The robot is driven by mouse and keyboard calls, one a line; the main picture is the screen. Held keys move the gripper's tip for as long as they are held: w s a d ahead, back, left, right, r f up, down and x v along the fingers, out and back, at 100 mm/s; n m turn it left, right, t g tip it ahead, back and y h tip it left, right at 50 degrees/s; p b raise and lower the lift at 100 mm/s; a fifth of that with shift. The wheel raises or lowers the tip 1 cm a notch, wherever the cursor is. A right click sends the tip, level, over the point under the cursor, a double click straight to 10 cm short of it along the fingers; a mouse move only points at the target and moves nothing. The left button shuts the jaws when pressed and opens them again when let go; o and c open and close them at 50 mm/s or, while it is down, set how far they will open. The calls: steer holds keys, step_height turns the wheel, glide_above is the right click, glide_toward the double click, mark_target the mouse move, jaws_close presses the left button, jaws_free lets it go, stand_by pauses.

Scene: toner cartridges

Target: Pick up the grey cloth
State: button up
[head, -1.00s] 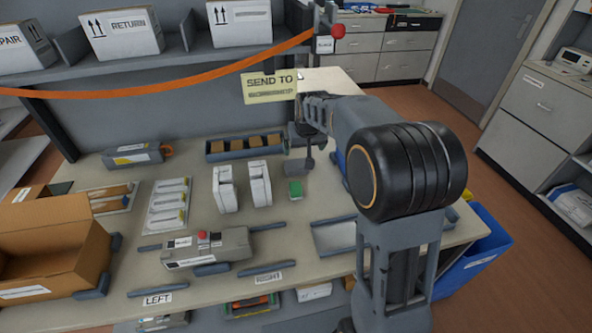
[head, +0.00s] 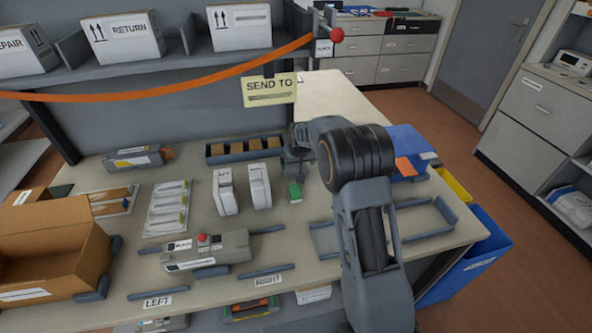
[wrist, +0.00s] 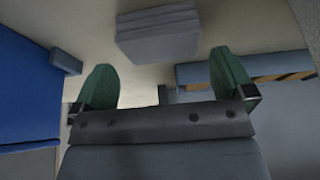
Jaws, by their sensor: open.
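The grey cloth (wrist: 158,33) shows in the wrist view as a flat, folded stack on the pale tabletop, beyond my fingertips and near the top edge. My gripper (wrist: 160,80) is open, with its two green-tipped fingers wide apart and nothing between them. The cloth lies ahead of the gap between the fingers, apart from both. In the head view I cannot clearly make out the cloth; my arm covers part of the table there.
A blue bin (head: 470,262) stands at the table's right end. White cartridges (head: 226,190), a grey device with a red button (head: 208,250) and an open cardboard box (head: 50,240) stand on the table. An orange strap (head: 160,90) hangs across the back with a SEND TO sign (head: 269,90).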

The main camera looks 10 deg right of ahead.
mark_target(296, 167)
steer(key=shift+x, duration=2.15)
steer(key=shift+c, duration=0.5)
steer(key=shift+r, duration=0.1)
steer(key=c, duration=0.5)
steer(key=shift+r, duration=0.6)
steer(key=shift+s+a+r+b, duration=0.1)
steer(key=shift+s+r+b, duration=0.35)
steer(key=shift+s+r, duration=1.7)
steer(key=shift+s+r+b, duration=0.4)
steer(key=shift+s+r, duration=1.35)
steer(key=shift+s, duration=0.8)
steer(key=shift+s+a+r+b, duration=0.1)
steer(key=shift+s+r+b, duration=0.35)
steer(key=shift+s+r, duration=1.75)
